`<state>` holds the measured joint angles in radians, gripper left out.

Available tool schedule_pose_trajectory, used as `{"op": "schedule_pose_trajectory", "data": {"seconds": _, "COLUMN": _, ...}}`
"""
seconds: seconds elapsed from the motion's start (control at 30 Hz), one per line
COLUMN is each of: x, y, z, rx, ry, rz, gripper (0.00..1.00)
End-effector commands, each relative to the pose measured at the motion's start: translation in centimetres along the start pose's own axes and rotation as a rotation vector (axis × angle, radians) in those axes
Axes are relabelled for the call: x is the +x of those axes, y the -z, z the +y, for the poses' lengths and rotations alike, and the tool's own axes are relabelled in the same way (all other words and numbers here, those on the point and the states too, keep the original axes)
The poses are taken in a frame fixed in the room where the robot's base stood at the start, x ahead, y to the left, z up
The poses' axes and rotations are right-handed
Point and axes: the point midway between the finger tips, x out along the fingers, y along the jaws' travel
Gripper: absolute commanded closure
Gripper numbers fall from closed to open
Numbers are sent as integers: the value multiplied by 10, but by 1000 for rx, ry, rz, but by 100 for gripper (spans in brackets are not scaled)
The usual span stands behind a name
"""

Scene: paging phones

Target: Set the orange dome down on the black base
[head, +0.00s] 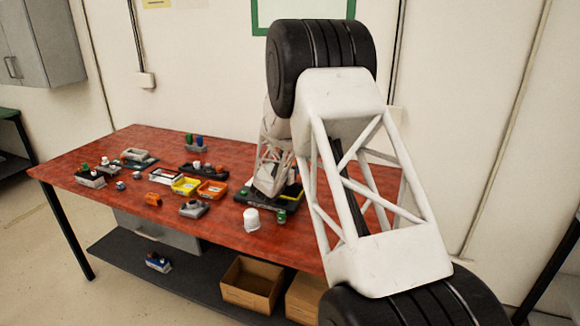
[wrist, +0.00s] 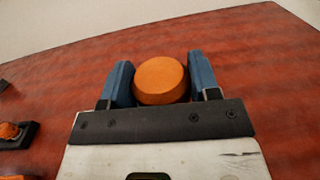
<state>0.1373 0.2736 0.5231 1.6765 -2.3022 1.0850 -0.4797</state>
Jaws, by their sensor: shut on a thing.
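In the wrist view my gripper (wrist: 158,64) has two blue fingers closed on the sides of the orange dome (wrist: 160,82). The dome's round top faces the camera, with red tabletop around it; its underside is hidden. I cannot tell how high it is above the table. At the left edge of the wrist view is a dark base (wrist: 30,130) with an orange piece on it; I cannot tell whether it is the task's black base. In the head view my arm hides the fingers and the held dome. A black base (head: 247,197) shows partly behind my arm there.
Several small bases stand at the left.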

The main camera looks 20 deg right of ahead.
Motion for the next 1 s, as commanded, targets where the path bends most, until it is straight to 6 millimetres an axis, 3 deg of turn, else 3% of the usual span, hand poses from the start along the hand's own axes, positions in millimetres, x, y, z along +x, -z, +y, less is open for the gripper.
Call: {"op": "schedule_pose_trajectory", "data": {"seconds": 1.0, "x": 0, "y": 7, "z": 0, "rx": 1, "ry": 0, "rz": 0, "gripper": 68}}
